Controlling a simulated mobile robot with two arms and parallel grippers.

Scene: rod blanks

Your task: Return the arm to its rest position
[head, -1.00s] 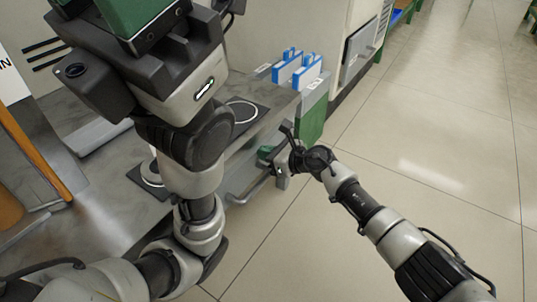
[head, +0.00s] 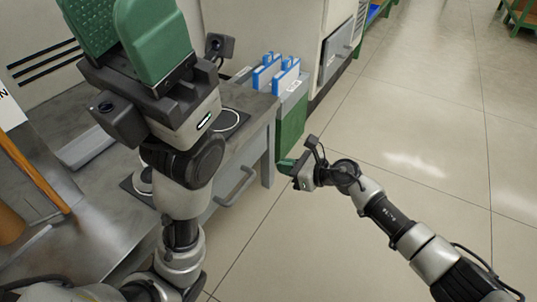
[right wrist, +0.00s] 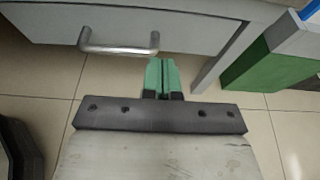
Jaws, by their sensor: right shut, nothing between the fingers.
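My right arm reaches in from the lower right in the head view. Its gripper (head: 287,166) hangs over open floor, just right of the grey bench. In the right wrist view its green fingers (right wrist: 161,74) are together with nothing between them. The bench's drawer handle (right wrist: 118,42) shows beyond them, apart from the fingertips. My left gripper (head: 120,40) is raised large at the upper left. Its two green fingers stand apart, with one ridged inner face showing and nothing visible between them.
The grey bench (head: 105,220) has round marked pads on its top. A green-sided bin (head: 291,125) with blue and white pieces (head: 275,72) stands at its far right end. A grey cabinet (head: 338,50) is behind. The tiled floor (head: 420,130) at right is clear.

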